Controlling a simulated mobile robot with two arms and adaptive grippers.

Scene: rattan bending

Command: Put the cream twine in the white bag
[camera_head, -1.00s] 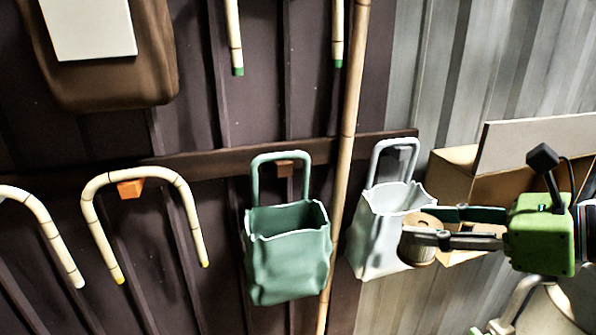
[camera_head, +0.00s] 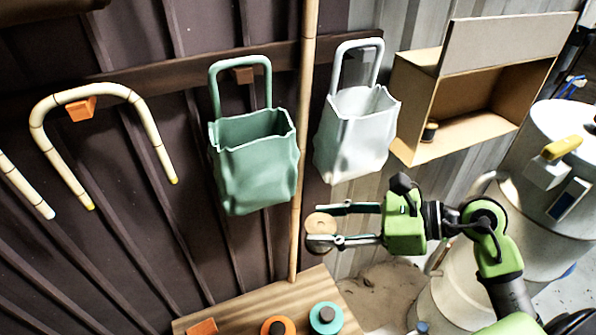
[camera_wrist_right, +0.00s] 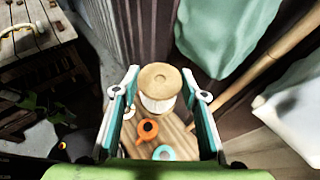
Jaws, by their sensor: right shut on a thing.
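The cream twine is a spool with a round wooden end (camera_head: 320,223). My right gripper (camera_head: 322,228) is shut on it, with one finger on each side. The spool also shows between the fingers in the right wrist view (camera_wrist_right: 158,82). The white bag (camera_head: 352,148) hangs by its handle on the wall rail, with its mouth open upward. In the head view the held spool is below the bag and apart from it. The bag also shows at the right edge of the right wrist view (camera_wrist_right: 296,112). My left gripper is not in view.
A green bag (camera_head: 255,180) hangs left of the white one, with a bamboo pole (camera_head: 297,200) between them. A wooden table (camera_head: 240,310) below holds an orange spool (camera_head: 278,327) and a teal spool (camera_head: 326,319). A cardboard box (camera_head: 410,100) is at right.

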